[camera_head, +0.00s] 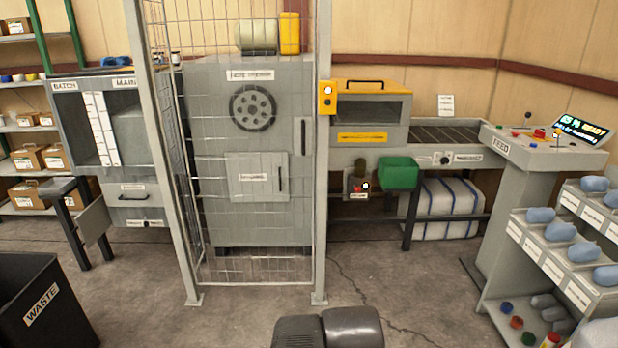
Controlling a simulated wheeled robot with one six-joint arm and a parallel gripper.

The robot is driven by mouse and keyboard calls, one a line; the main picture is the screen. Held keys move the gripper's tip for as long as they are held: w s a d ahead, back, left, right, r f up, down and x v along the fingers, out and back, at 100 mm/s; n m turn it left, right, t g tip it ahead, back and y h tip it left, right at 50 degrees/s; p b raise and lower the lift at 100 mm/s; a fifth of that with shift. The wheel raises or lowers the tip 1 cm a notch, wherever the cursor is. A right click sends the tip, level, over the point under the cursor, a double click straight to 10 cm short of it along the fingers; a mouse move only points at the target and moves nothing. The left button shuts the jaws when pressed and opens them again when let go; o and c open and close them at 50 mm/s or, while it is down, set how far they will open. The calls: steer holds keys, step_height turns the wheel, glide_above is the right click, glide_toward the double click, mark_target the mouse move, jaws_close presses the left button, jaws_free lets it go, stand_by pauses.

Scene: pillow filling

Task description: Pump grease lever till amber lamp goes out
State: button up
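A small grey unit (354,184) is mounted under the conveyor, left of a green box. A dark upright cylinder stands on it, with a small red part and a bright whitish spot on its front. It may be the grease pump, but its label is too small to read and I cannot make out a lever. I cannot tell whether the bright spot is the amber lamp. My gripper is not in view; dark rounded parts at the bottom centre seem to be my arm.
A wire cage with posts stands before the large grey machine (214,140). The green box (398,173) juts out beside the small unit. The FEED console (546,145) and a rack of blue items are at right, a waste bin (35,305) at left. The middle floor is clear.

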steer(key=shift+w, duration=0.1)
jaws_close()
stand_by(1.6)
